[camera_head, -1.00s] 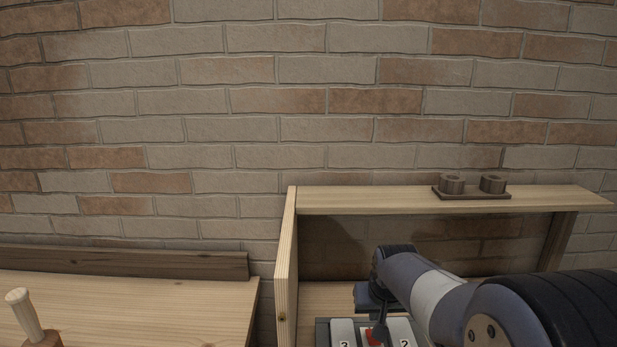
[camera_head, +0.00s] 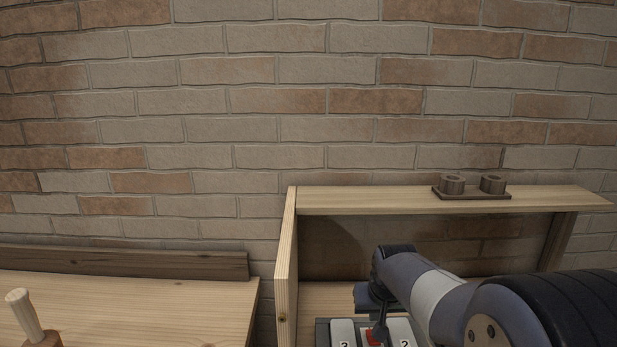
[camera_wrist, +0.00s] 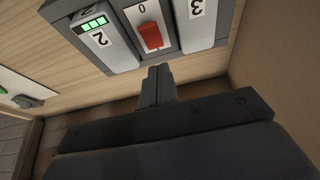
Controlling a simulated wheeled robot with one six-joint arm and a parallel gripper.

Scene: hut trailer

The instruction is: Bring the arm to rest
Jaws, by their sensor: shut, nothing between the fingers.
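My arm (camera_head: 436,290) reaches in from the lower right in the head view, over a box with panels marked 2 and 3 (camera_head: 343,333). My gripper (camera_head: 380,335) points down at the front of this box; its fingers are shut with nothing between them. In the wrist view the shut fingertips (camera_wrist: 158,72) are just below a red switch (camera_wrist: 151,37) marked 0, between the panels 2 and 3. A green indicator (camera_wrist: 93,24) shows beside the 2. I cannot tell whether the fingertips touch the box.
A wooden shelf (camera_head: 400,203) with a small two-cup rack (camera_head: 471,188) stands above the arm, its upright side panel (camera_head: 287,260) to the left. A wooden worktop (camera_head: 150,305) with a wooden-handled object (camera_head: 24,315) lies at left. A brick wall is behind.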

